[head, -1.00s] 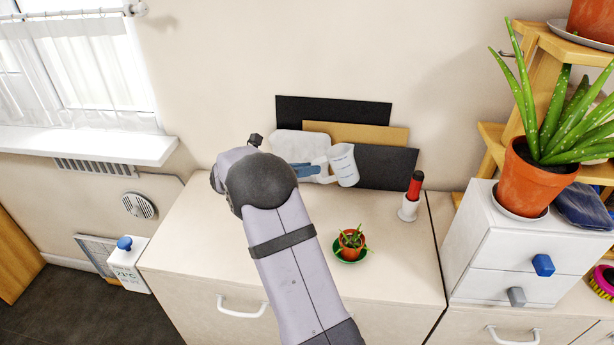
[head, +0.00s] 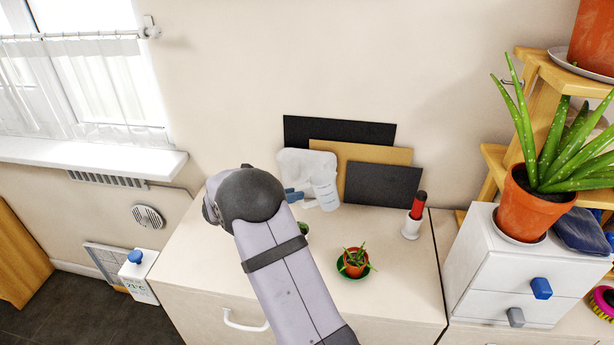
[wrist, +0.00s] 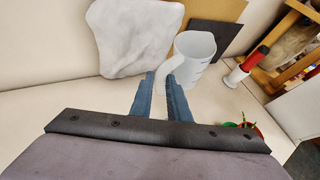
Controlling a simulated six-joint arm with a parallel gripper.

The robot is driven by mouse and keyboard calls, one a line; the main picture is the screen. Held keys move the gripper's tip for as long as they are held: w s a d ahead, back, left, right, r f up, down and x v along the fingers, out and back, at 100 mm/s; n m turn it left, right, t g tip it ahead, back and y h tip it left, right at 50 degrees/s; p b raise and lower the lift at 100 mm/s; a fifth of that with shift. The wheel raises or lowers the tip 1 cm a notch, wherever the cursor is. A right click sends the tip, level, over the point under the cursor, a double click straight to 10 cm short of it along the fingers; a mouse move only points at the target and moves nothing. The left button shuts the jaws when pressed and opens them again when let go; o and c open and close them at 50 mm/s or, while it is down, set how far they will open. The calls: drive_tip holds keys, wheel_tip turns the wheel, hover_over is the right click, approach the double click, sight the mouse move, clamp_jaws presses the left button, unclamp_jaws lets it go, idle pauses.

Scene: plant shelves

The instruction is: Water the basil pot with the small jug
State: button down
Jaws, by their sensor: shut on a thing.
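The small jug (head: 322,182) is white, with faint markings, and is close to upright in front of the boards. In the wrist view the jug (wrist: 198,48) shows its open rim. My gripper (wrist: 161,80) is shut on the jug's handle; its blue fingers (head: 292,195) show left of the jug in the head view. A bit of green plant (head: 303,228) peeks out beside my arm; its pot is hidden, and I cannot tell if it is the basil. A small terracotta pot with a spiky plant (head: 355,262) stands on a green saucer, right of my arm.
Black and tan boards (head: 383,184) and a pale slab (head: 300,160) lean on the wall. A red-handled thing in a white holder (head: 414,215) stands right of the jug. White drawers (head: 510,265) with a large aloe pot are at the right. The cabinet top near the small pot is clear.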

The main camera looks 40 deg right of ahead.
drive_tip(key=w+a+f+m+y+p, duration=0.1)
drive_tip(key=w+a+f+m+p, duration=0.1)
drive_tip(key=w+a, duration=0.7)
drive_tip(key=shift+w+a+f+m+y+p, duration=0.2)
drive_tip(key=shift+w+a+m+y+p, duration=0.25)
drive_tip(key=shift+w+p, duration=0.4)
drive_tip(key=shift+s+h, duration=0.1)
drive_tip(key=shift+h, duration=0.15)
